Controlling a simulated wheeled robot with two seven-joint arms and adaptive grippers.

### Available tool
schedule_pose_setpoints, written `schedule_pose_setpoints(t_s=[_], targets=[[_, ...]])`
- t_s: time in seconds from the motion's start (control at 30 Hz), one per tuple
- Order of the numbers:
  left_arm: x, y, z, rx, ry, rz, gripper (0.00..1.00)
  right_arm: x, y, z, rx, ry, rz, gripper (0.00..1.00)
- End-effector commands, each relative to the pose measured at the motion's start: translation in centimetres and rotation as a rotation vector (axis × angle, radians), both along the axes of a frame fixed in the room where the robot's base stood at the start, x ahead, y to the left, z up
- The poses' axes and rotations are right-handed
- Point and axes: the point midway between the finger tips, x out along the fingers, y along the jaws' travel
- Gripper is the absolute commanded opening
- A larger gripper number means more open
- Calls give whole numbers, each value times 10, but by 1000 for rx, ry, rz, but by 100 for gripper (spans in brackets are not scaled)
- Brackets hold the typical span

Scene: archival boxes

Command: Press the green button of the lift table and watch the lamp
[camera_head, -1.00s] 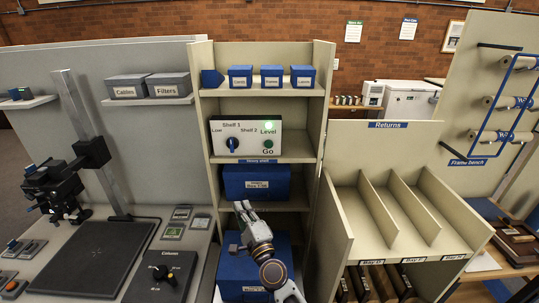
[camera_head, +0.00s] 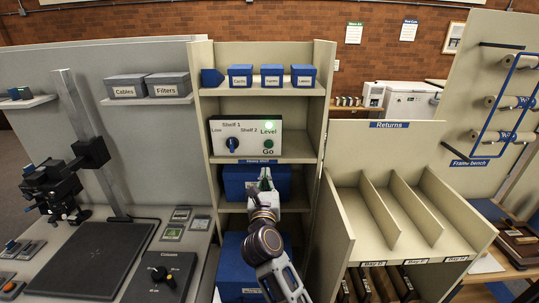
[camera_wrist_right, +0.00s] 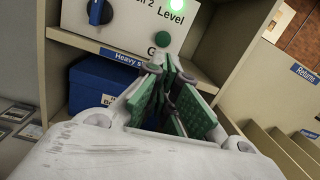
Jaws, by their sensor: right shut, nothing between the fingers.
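A white control panel (camera_head: 255,137) stands on a shelf of the middle rack. Its green Go button (camera_head: 268,143) is at the lower right, and it also shows in the wrist view (camera_wrist_right: 162,39). The Level lamp (camera_head: 269,125) above the button glows bright green. A blue selector knob (camera_head: 232,145) sits on the left of the panel. My right gripper (camera_head: 265,178) is shut and empty, below the button and in front of the shelf. In the wrist view its green-padded fingers (camera_wrist_right: 171,68) partly cover the Go label. Contact with the button does not show. My left gripper is out of view.
A blue box (camera_head: 238,178) sits under the panel's shelf, behind my right gripper. Small blue boxes (camera_head: 271,76) stand on the top shelf. The rack's side walls flank the panel. The Returns divider unit (camera_head: 345,215) stands to the right.

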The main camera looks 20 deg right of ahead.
Motion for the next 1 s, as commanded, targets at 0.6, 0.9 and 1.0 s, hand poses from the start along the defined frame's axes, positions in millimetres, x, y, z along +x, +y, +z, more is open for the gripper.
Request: schedule_pose_setpoints(t_s=[0.6, 0.9, 1.0], targets=[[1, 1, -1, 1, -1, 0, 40, 0, 0, 1, 99, 13, -2, 0], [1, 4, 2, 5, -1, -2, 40, 10, -4, 2, 98, 12, -3, 0], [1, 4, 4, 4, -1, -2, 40, 17, -6, 3, 97, 13, -3, 0]])
